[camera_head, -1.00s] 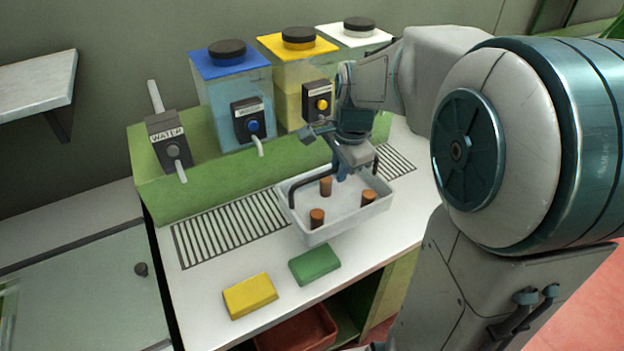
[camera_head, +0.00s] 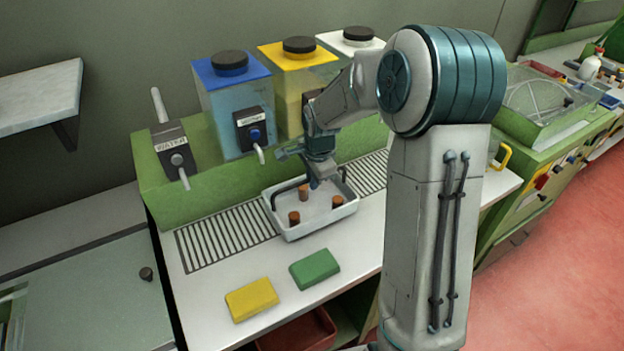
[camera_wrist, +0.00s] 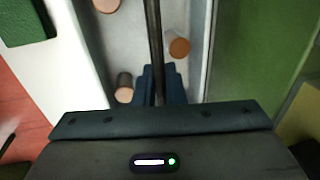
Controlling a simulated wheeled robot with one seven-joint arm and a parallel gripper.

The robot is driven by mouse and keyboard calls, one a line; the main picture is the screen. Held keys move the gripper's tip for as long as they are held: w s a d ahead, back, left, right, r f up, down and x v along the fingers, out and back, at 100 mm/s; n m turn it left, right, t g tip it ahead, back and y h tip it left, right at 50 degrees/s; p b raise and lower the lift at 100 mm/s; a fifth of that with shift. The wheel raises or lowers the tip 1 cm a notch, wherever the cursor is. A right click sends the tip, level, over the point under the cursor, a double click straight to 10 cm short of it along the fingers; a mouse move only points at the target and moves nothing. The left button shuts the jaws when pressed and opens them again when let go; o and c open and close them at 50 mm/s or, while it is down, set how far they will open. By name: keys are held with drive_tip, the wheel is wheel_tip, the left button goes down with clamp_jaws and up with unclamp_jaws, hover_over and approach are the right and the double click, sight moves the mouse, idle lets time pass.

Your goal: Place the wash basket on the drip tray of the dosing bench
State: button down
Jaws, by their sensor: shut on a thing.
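The wash basket is a white tub (camera_head: 318,229) with a dark bar handle (camera_head: 275,190) and three brown corks inside. My gripper (camera_head: 315,183) is shut on the handle; in the wrist view the blue fingers (camera_wrist: 158,85) close around the bar. The basket is level, over the middle of the drip tray (camera_head: 225,236), a dark slotted grating along the bench top. Grating shows to its left and right. The basket hides the part beneath it, and I cannot tell whether it touches the grating.
A blue-lidded tank (camera_head: 233,100), a yellow-lidded tank (camera_head: 298,62) and a white-lidded one stand behind on a green ledge. A spout labelled WATER (camera_head: 174,155) is at left. A yellow sponge (camera_head: 251,299) and a green sponge (camera_head: 315,268) lie in front.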

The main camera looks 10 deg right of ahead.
drive_tip(key=shift+f, duration=0.65)
drive_tip(key=shift+f+b, duration=0.15)
drive_tip(key=shift+b, duration=0.15)
drive_tip(key=c, duration=1.5)
unclamp_jaws()
